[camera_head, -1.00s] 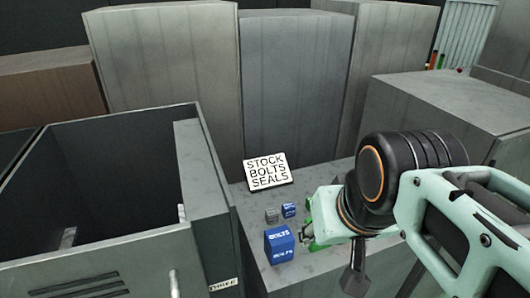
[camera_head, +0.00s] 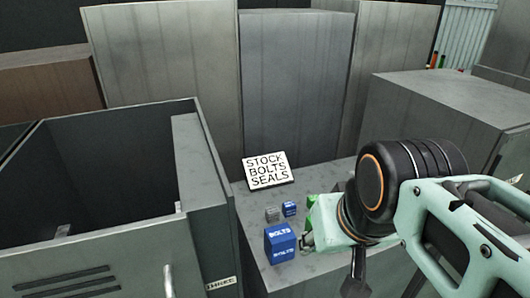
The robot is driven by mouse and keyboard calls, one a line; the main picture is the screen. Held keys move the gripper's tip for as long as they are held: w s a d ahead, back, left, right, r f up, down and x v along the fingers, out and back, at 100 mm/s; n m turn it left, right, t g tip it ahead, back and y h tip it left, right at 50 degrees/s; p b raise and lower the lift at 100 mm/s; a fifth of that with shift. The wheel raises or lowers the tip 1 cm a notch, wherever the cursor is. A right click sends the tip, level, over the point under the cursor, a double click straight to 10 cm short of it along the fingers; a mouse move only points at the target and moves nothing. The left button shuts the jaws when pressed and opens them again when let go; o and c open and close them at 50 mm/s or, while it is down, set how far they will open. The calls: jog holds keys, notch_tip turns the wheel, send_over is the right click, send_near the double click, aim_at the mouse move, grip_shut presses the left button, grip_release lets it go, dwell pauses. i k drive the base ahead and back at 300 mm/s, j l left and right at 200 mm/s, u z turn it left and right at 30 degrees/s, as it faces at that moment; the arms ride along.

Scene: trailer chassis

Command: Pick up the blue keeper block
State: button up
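A larger blue box (camera_head: 280,245) marked "BOLTS" stands on a grey ledge (camera_head: 310,265). A small blue block (camera_head: 289,209) sits just behind it, beside a small grey block (camera_head: 272,214). I cannot tell from any readable label which blue one is the keeper block. My gripper (camera_head: 308,226), with green finger parts, is low over the ledge, just right of the blue blocks. It appears apart from both. My wrist and arm hide much of it, so its opening does not show clearly.
A white sign (camera_head: 267,170) reading "STOCK BOLTS SEALS" leans behind the blocks. An open-topped grey metal bin (camera_head: 205,190) stands close on the left. Tall grey cabinets (camera_head: 295,85) close off the back, and a grey box (camera_head: 445,110) stands at right.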

aim_at(289, 209)
jog(key=i+l+u, duration=0.1)
jog(key=l+u, duration=0.35)
jog(key=l, duration=0.55)
jog(key=l+u, duration=0.5)
jog(key=l, duration=0.5)
jog(key=z, duration=0.1)
jog(key=i+j, duration=0.05)
